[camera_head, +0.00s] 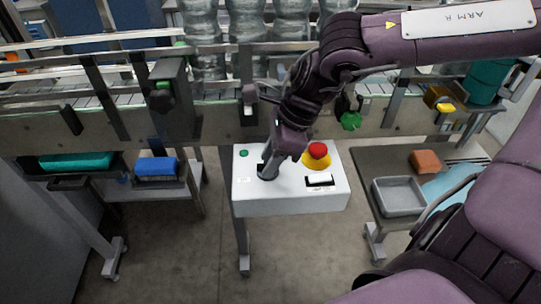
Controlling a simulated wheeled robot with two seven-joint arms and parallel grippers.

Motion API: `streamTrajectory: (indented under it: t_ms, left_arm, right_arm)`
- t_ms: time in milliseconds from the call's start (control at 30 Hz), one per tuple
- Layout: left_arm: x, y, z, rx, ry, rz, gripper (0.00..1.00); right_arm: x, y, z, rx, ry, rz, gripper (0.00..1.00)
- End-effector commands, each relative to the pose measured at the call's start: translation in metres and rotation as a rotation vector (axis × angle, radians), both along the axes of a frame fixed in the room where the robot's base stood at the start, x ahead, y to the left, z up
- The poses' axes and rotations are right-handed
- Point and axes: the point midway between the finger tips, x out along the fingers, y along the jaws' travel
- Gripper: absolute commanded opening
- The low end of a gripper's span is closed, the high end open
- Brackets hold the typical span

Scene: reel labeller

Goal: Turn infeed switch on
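A white control box (290,202) stands on a post in front of the conveyor. On its top are a small green button (244,153), a red mushroom button (318,150) on a yellow collar, and a black-framed white rocker switch (320,179) at the front right. The labels are too small to read, so I cannot tell which control is the infeed switch. My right gripper (267,171) points down at the left-middle of the box top, left of the rocker. It hides what lies beneath it; touching or just above, I cannot tell. My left gripper is out of view.
The conveyor (220,122) with rails and large clear bottles (205,40) runs behind the box. A grey tray (399,196) and an orange block (425,161) are on the right-hand table. A blue bin (156,167) is at left. Floor in front is clear.

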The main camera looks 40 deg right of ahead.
Motion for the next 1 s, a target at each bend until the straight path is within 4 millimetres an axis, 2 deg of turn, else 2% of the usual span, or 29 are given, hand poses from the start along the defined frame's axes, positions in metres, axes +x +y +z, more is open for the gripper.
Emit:
streamTrajectory:
  t_ms: [133, 300, 400, 767, 1000]
  left_arm:
    - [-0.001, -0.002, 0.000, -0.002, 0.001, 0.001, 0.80]
    - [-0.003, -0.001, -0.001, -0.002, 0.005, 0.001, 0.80]
    - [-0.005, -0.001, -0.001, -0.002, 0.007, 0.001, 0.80]
    - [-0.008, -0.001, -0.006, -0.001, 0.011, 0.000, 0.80]
    - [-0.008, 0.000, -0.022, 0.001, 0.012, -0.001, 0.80]
  right_arm:
    - [0.000, 0.000, 0.000, 0.000, 0.000, 0.000, 0.32]
    - [0.000, 0.000, 0.000, 0.000, 0.000, 0.000, 0.10]
    - [0.000, 0.000, 0.000, 0.000, 0.000, 0.000, 0.00]
    - [0.000, 0.000, -0.001, 0.000, -0.002, -0.034, 0.00]
    - [-0.001, 0.000, -0.003, -0.001, -0.004, -0.167, 0.00]
